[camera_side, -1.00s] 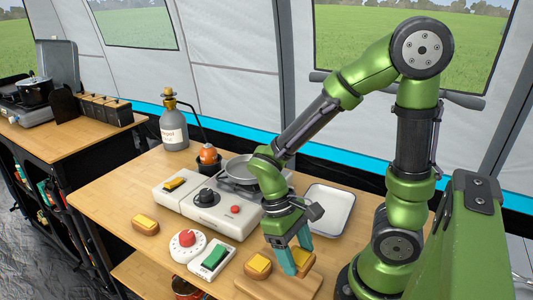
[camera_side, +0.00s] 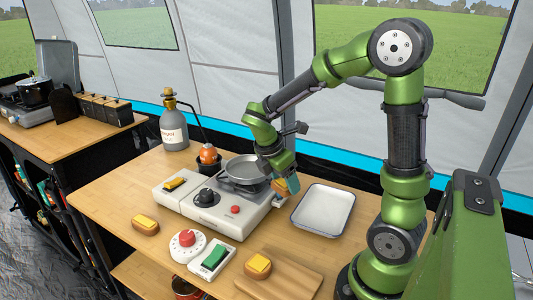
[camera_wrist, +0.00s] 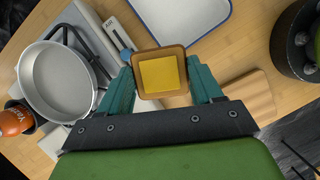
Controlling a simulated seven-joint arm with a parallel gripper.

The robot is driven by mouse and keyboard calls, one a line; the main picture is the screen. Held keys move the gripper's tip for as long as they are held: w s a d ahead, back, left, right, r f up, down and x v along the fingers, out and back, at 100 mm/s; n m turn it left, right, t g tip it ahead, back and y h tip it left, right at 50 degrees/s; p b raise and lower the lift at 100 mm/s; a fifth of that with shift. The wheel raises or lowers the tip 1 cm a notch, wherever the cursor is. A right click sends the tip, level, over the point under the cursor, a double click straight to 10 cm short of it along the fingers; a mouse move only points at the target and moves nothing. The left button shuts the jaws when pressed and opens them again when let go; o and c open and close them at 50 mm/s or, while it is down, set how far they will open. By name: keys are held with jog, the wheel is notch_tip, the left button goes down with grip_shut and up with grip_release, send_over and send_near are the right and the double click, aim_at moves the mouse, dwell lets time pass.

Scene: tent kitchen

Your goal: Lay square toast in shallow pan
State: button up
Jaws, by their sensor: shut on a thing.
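My gripper (camera_side: 284,180) is shut on a square toast (camera_wrist: 161,74), brown-edged with a yellow square on top. In the wrist view the toast lies between the two teal fingers. The shallow grey pan (camera_side: 241,169) sits on the stove's burner, just left of my gripper, and looks empty in the wrist view (camera_wrist: 57,80).
Another toast (camera_side: 258,266) lies on the wooden board (camera_side: 285,278); a third (camera_side: 145,225) lies at the table's left. A white tray (camera_side: 323,208) stands right of the stove (camera_side: 219,211). A gas bottle (camera_side: 174,128), red dial (camera_side: 187,241) and green switch (camera_side: 213,257) are nearby.

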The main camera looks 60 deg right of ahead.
jog(key=w+n, duration=0.1)
jog(key=n, duration=0.1)
jog(key=w+d+n+t, duration=0.1)
jog(key=n, duration=0.1)
jog(key=shift+d+r+t, duration=0.2)
jog(key=shift+r+t, duration=0.1)
jog(key=shift+r, duration=0.1)
jog(key=shift+w+d+n, duration=0.1)
jog(key=shift+w+n, duration=0.1)
jog(key=shift+n, duration=0.1)
send_over(250, 170)
jog(key=a, duration=0.2)
jog(key=shift+x, duration=0.8)
jog(key=shift+a+f, duration=0.1)
jog(key=shift+f, duration=1.65)
jog(key=shift+f, duration=0.1)
jog(key=o, duration=1)
jog(key=shift+o, duration=0.2)
